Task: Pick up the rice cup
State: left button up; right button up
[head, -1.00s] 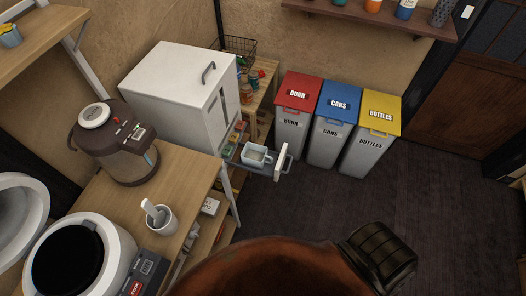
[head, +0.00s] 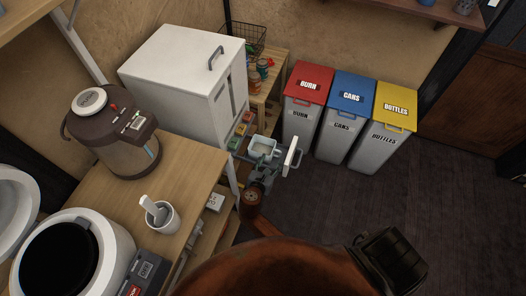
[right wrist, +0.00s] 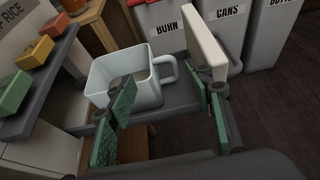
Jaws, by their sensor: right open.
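The rice cup (head: 263,147) is a pale, squarish cup with a side handle, and it stands upright on the pulled-out drawer (right wrist: 180,122) of the white rice dispenser (head: 183,75). In the right wrist view the cup (right wrist: 120,80) shows something pale inside, and its handle points right. My right gripper (head: 262,168) is at the cup's near side. Its green-padded fingers (right wrist: 165,105) are apart and empty; the left one overlaps the cup's front and the right one is beyond the handle, near the white drawer front (right wrist: 205,42). Contact cannot be told. My left gripper is not in view.
Red (head: 307,85), blue (head: 350,97) and yellow (head: 393,105) lidded bins stand right of the drawer. Colored blocks (right wrist: 35,55) sit left of the cup. A wooden counter (head: 190,175) holds a rice cooker, a dark pot and a cup with a paddle.

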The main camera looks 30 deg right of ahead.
jog(key=b+x, duration=0.2)
jog(key=x, duration=0.5)
jog(key=shift+w+d, duration=0.3)
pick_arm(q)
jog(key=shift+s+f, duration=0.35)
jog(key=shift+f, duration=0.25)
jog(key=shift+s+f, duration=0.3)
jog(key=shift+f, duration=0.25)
pick_arm(e)
jog(key=shift+r, duration=0.15)
jog(key=shift+c, duration=0.6)
grip_shut()
